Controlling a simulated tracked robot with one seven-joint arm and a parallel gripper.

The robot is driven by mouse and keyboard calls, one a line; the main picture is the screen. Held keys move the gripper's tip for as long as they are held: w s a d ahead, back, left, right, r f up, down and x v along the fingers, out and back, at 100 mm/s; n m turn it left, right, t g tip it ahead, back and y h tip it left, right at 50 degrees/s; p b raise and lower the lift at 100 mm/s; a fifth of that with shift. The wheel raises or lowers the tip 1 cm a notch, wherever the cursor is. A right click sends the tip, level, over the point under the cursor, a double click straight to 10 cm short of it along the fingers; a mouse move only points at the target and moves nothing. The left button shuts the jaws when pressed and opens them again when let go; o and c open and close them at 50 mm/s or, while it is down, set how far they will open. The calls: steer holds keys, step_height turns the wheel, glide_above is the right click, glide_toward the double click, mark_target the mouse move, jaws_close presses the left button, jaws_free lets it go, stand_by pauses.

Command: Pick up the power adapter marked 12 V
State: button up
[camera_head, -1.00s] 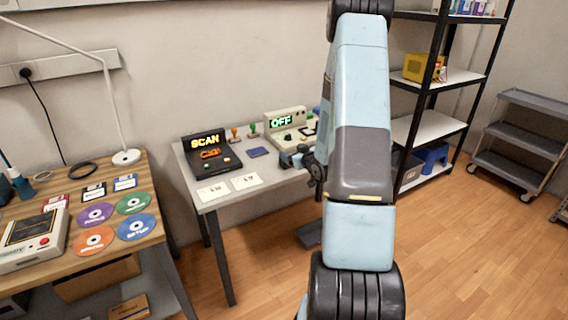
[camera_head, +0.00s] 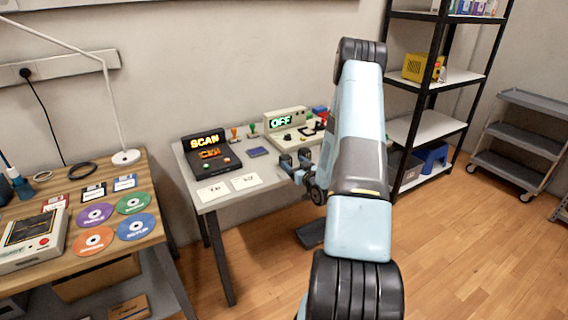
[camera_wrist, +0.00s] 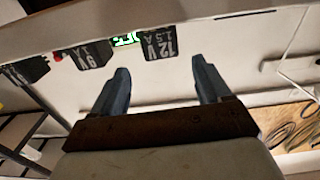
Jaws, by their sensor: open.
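The power adapter marked 12 V, 1.5 A (camera_wrist: 160,43) is a dark block with white print, near the top middle of the wrist view. My gripper (camera_wrist: 162,72) is open and empty, its two fingers pointing toward this adapter, which lies just beyond the fingertips and apart from them. A similar dark adapter marked 9 V, 1 A (camera_wrist: 84,56) is to its left. A third dark block (camera_wrist: 27,71) is farther left, its marking unreadable. In the head view my gripper (camera_head: 293,160) is over the right part of the grey table, near its front edge.
The grey table (camera_head: 225,199) also holds a black SCAN device (camera_head: 210,160), a beige device reading OFF (camera_head: 284,131), stamps and two white cards (camera_head: 246,182). A wooden table (camera_head: 72,236) with discs stands left. Black shelving (camera_head: 428,128) stands right.

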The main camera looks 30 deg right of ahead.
mark_target(288, 159)
steer(key=shift+w+a+f, duration=0.15)
steer(key=shift+w, duration=1.65)
steer(key=shift+w+a+f, duration=0.1)
steer(key=shift+w+f, duration=0.05)
steer(key=shift+w, duration=1.65)
steer(key=c, duration=1.2)
steer(key=shift+o, duration=0.2)
